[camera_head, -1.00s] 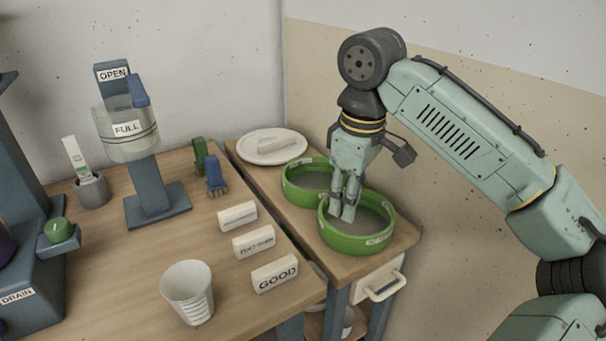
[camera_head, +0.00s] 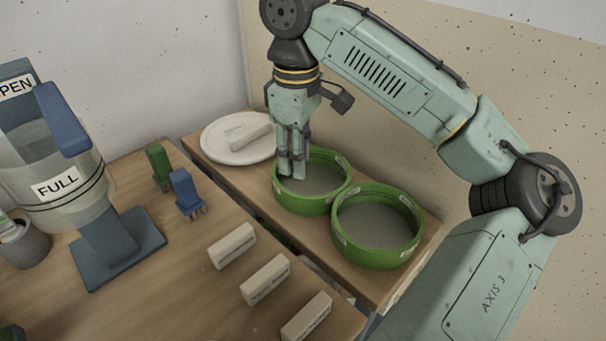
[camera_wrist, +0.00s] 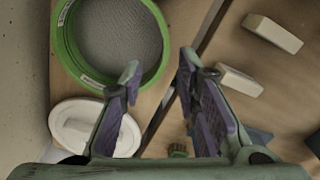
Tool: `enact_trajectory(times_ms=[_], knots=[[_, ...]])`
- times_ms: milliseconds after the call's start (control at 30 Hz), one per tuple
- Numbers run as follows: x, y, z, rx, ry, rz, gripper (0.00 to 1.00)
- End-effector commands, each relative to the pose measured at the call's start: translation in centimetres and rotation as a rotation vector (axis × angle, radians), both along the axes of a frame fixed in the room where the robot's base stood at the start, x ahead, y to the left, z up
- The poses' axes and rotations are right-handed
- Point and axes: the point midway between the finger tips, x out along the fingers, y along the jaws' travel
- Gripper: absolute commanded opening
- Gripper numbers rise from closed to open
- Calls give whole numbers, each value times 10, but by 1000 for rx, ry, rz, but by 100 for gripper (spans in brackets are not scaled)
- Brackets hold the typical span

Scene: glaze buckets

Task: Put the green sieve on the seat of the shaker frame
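Two green sieves with grey mesh sit side by side on the wooden side table: the far sieve (camera_head: 316,205) near the plate and the near sieve (camera_head: 372,257). My gripper (camera_head: 291,175) is at the left rim of the far sieve, pointing down. I cannot tell whether the fingers touch or straddle the rim. I cannot make out the shaker frame.
A green brush (camera_head: 159,166), a blue brush (camera_head: 185,192) and pale label blocks (camera_head: 232,246) stand on the main table. A bucket marked FULL (camera_head: 55,187) is on a stand at left.

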Motion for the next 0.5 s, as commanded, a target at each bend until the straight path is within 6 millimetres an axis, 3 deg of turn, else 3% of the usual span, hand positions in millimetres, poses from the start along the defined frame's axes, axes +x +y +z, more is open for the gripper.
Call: enact_trajectory(times_ms=[133, 500], knots=[[-1, 1, -27, 3, 4, 1, 30], [-2, 1, -63, 0, 3, 1, 30]])
